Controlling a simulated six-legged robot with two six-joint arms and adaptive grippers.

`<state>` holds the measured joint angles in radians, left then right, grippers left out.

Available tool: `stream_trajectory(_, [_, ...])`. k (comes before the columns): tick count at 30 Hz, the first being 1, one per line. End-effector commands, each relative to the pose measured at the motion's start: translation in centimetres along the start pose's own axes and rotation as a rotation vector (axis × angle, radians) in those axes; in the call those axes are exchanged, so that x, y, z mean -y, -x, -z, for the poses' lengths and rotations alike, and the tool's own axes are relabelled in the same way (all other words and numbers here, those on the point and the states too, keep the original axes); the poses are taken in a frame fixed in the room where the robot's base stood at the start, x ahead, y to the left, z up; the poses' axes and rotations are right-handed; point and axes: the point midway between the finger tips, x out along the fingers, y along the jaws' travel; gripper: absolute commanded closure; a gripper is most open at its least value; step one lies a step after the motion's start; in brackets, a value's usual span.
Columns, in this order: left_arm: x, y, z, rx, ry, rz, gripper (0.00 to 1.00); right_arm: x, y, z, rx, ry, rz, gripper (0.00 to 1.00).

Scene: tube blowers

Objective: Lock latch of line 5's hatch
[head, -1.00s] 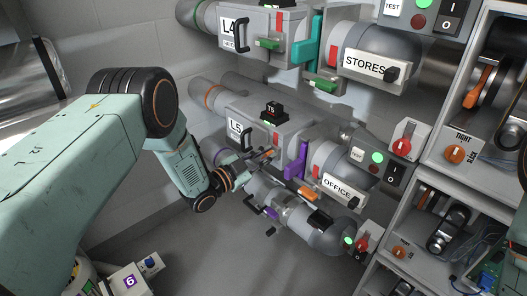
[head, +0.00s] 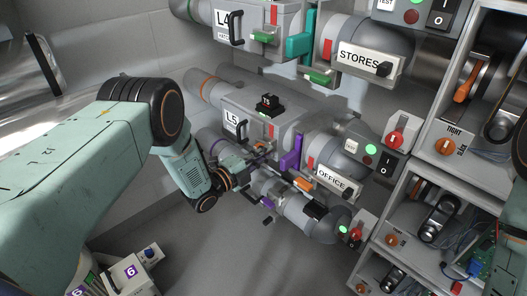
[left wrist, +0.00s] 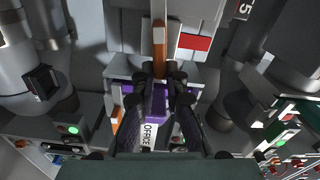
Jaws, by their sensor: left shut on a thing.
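The line 5 hatch body (head: 262,128) is a grey housing with an L5 label (head: 231,122) in the middle of the head view. My left gripper (head: 256,166) is at its lower front side, small and partly hidden among the parts. In the left wrist view, my left gripper (left wrist: 162,78) is shut on an orange-brown latch handle (left wrist: 160,42). The handle stands upright in the picture between the fingertips, beside a red-and-white marking (left wrist: 194,42). Whether the latch is seated cannot be told. My right gripper is out of view.
A purple plate (head: 290,155) and the OFFICE sign (head: 332,179) are right of the gripper. Line 4's housing (head: 262,22) is above. Pipes lie below, and a shelf unit (head: 405,175) with switches is at the right. Open floor is at lower middle.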

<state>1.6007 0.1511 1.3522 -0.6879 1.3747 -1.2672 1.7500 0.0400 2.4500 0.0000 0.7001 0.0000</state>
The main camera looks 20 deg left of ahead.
Motion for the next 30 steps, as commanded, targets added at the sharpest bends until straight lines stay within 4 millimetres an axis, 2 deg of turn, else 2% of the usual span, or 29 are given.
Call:
stream_trajectory(12, [-0.50, 0.07, -0.05, 0.001, -0.151, -0.002, 1.00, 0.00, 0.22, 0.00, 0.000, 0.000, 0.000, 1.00])
stream_trajectory(27, [-0.55, 0.08, -0.07, 0.001, -0.166, -0.002, 1.00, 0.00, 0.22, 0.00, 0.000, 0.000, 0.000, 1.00])
stream_trajectory(28, [-0.55, 0.08, -0.07, 0.001, -0.166, -0.002, 0.86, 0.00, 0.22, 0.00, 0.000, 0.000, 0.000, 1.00])
stream_trajectory(30, [-0.54, 0.08, -0.07, 0.001, -0.166, -0.002, 0.80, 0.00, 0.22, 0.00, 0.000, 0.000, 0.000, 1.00])
